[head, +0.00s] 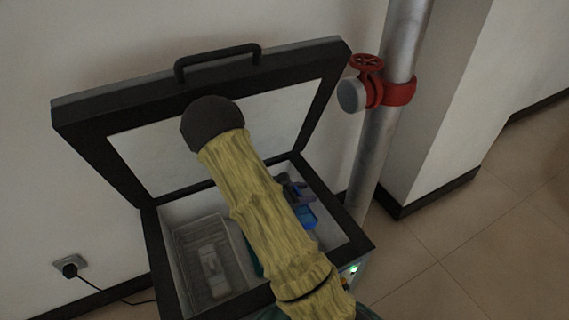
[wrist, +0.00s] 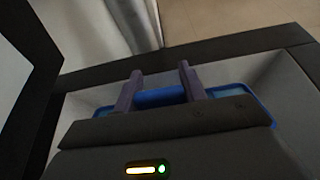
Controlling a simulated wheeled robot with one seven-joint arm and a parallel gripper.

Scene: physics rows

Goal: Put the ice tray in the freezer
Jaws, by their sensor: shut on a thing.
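The chest freezer (head: 160,258) stands with its lid (head: 110,117) raised. The blue ice tray (head: 308,216) is inside the freezer's opening on the right side, partly hidden by my arm. My gripper (head: 297,187) reaches down into the freezer and is shut on the tray. In the wrist view, the two purple-grey fingers (wrist: 160,88) are at the blue tray (wrist: 262,104), and the gripper body covers much of it. The freezer's dark rim (wrist: 230,46) runs behind them. I cannot tell whether the tray touches the freezer floor.
A wire basket (head: 205,262) lies in the left part of the freezer with a pale package in it. A grey pipe (head: 372,150) with a red valve (head: 367,64) stands close to the right. A wall socket (head: 70,267) with a plugged cord is at the lower left.

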